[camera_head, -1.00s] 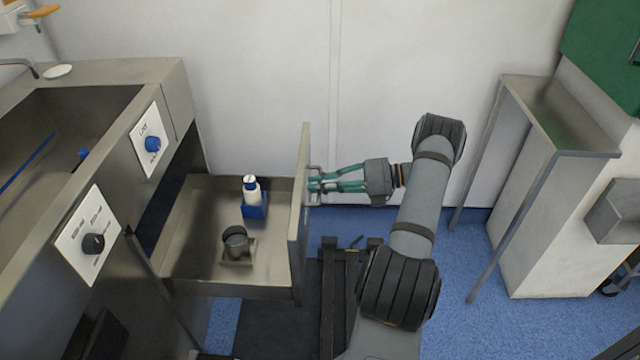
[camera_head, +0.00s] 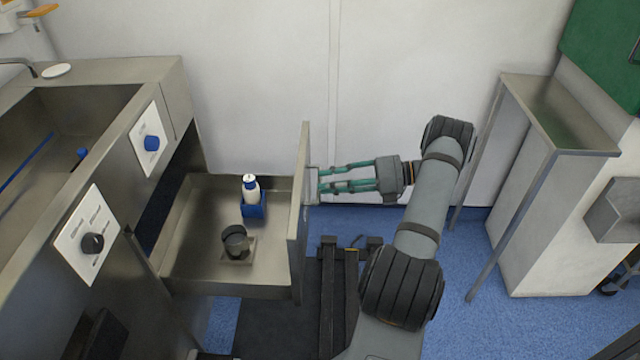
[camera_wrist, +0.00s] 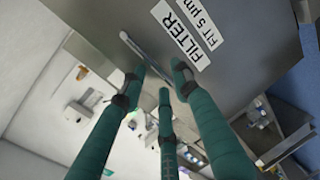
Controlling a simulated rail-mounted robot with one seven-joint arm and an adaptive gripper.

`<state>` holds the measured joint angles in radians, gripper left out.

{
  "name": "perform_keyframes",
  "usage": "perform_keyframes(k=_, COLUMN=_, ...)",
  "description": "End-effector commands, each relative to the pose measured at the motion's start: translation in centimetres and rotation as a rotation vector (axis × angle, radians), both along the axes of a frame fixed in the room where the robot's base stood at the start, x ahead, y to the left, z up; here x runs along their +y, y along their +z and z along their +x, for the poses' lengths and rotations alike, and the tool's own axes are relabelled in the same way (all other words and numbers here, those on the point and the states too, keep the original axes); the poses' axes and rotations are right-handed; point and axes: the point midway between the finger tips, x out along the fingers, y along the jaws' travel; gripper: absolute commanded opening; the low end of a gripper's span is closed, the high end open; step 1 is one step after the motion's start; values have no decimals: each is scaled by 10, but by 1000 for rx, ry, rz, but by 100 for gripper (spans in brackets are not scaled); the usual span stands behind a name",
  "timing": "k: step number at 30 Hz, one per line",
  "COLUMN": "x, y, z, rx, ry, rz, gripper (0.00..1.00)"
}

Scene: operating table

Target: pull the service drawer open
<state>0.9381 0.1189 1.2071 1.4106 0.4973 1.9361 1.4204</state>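The steel service drawer (camera_head: 195,235) is pulled well out of the cabinet in the head view. Its upright front panel (camera_head: 299,215) faces right; a bar handle (camera_head: 313,187) is on it. In the wrist view the handle (camera_wrist: 147,53) lies just beyond my fingertips, on the panel (camera_wrist: 112,30) with a FILTER label (camera_wrist: 180,35). My gripper (camera_head: 321,182) is just right of the handle, its green fingers spread and empty. In the wrist view my gripper (camera_wrist: 158,86) has its fingertips apart, with nothing between them; the handle appears clear of them.
In the drawer stand a white bottle (camera_head: 250,188) in a blue holder and a dark cup (camera_head: 235,240) on a square base. A sink cabinet (camera_head: 165,85) with knobs is left. A steel side table (camera_head: 560,125) stands right.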

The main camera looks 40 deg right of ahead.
Motion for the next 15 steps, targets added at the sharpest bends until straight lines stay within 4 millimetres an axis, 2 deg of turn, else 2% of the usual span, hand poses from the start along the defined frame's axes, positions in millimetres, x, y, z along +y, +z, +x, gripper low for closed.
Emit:
perform_keyframes(k=1, x=-11, y=2, z=-7, rx=-2, ry=-5, rz=-3, gripper=31)
perform_keyframes(k=7, x=-43, y=10, z=-33, rx=-1, ry=-3, rz=-3, gripper=31)
perform_keyframes(k=15, x=-67, y=17, z=-52, rx=1, ry=1, rz=-2, gripper=31)
